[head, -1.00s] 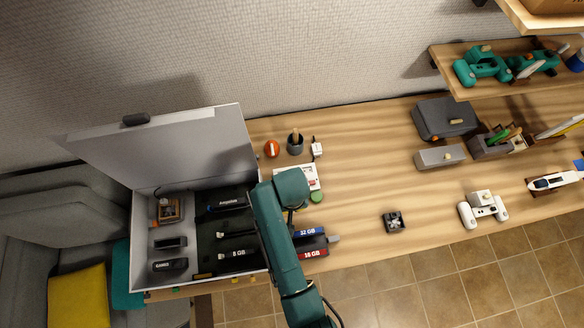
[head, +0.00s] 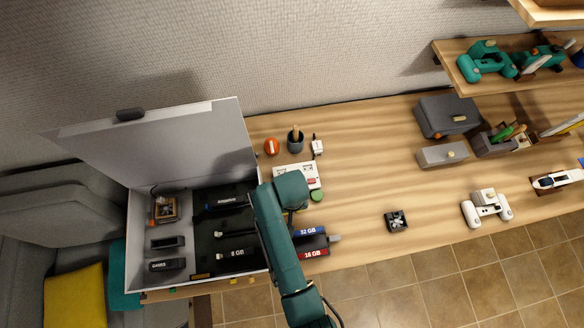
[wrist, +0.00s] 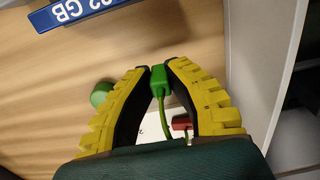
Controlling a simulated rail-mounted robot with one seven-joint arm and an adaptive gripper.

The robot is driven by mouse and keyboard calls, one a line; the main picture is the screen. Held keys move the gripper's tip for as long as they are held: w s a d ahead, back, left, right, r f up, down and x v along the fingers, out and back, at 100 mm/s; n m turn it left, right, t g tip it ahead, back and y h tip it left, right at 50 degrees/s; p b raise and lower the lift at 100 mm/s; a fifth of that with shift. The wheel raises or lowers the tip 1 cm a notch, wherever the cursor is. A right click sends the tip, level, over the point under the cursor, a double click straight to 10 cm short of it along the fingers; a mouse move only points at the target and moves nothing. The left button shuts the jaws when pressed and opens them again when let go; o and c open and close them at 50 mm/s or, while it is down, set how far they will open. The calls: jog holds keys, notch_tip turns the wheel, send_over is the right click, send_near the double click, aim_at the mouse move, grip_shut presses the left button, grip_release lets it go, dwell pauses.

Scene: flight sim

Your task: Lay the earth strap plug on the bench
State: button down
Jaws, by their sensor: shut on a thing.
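In the wrist view, my gripper (wrist: 161,70), with yellow fingers and black inner pads, is shut on a small green plug (wrist: 158,82). A thin green cable runs from the plug back toward my palm. The wooden bench (wrist: 175,30) lies beneath the fingertips; whether the plug touches it I cannot tell. In the head view, my green arm hides the gripper and the plug. The bench (head: 370,175) runs along the wall there.
An open grey case (head: 132,235) with several items stands at the left. A green round object (head: 317,195) and a white board (head: 294,170) lie near my arm. A small black fan-like part (head: 396,220) sits right of it. The bench middle is clear.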

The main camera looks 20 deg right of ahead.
jog(key=shift+f+b, duration=0.85)
jog(key=shift+f, duration=0.65)
jog(key=c, duration=1)
grip_release()
jog(key=shift+c, duration=0.2)
jog(key=shift+r, duration=0.1)
notch_tip(320, 180, up, 12)
jog(key=shift+f, duration=0.1)
